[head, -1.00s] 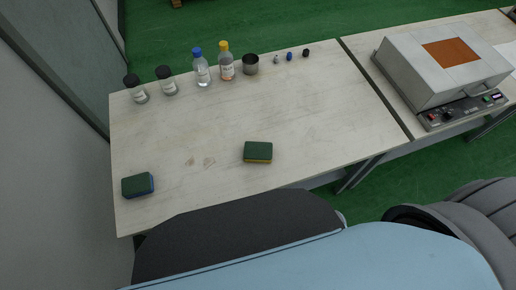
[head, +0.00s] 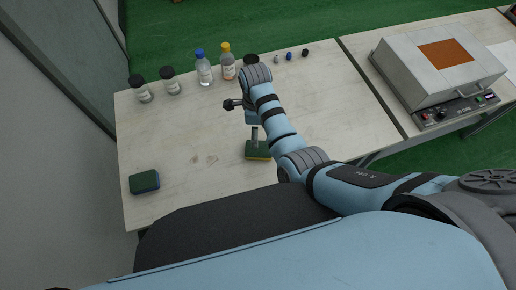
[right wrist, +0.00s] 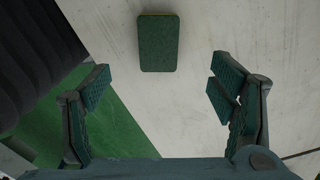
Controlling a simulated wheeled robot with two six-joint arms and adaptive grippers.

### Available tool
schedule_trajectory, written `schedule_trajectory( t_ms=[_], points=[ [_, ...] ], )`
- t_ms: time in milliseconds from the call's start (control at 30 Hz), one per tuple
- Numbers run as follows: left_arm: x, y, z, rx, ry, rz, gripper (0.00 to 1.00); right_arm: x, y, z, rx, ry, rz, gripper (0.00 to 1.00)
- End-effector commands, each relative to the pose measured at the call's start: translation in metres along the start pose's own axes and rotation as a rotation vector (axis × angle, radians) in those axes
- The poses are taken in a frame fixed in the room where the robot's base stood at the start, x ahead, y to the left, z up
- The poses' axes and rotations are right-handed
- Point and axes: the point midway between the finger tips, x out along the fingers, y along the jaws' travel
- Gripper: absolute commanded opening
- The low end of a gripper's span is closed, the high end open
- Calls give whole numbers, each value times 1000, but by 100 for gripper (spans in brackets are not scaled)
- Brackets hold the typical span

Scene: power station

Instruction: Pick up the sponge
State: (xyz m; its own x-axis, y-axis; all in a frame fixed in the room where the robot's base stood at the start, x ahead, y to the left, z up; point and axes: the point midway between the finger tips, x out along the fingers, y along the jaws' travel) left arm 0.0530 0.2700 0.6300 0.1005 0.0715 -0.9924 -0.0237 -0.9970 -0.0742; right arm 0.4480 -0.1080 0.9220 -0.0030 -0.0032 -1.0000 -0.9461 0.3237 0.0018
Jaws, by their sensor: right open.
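One sponge (head: 258,150), dark green on top with a yellow lower layer, lies on the table near its front edge. In the right wrist view this sponge (right wrist: 158,43) lies ahead of the open fingers, roughly centred between them. A second sponge (head: 144,182), green with a blue lower layer, lies at the table's left front corner. My right gripper (head: 254,134) is above the yellow-layered sponge and partly covers it in the head view. In the right wrist view my right gripper (right wrist: 160,90) is wide open and empty. My left gripper is not seen.
The table (head: 180,135) is clear around the sponges. A grey device (head: 440,70) sits on the right table.

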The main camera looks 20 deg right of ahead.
Motion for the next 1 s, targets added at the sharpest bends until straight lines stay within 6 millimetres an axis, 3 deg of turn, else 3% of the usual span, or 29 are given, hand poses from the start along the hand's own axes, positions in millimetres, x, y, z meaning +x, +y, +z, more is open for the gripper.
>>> schedule_trajectory(
  t_ms=[100, 133, 233, 467, 700, 967, 1000],
  points=[
    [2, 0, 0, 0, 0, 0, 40, 35, 2, -2, -1, 3, 6, 78],
    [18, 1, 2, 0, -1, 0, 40, 50, 1, -1, -1, 0, 1, 78],
    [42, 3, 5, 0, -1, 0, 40, 75, 1, -1, -2, -1, -1, 78],
    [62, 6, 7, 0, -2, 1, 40, 92, 1, -1, -3, -1, -1, 78],
    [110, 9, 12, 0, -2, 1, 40, 133, 3, -3, -4, -2, -1, 78],
    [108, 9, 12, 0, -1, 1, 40, 130, 2, -3, -3, -2, -1, 78],
    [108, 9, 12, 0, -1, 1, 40, 129, 2, -3, -3, -2, -1, 71]
  ],
)
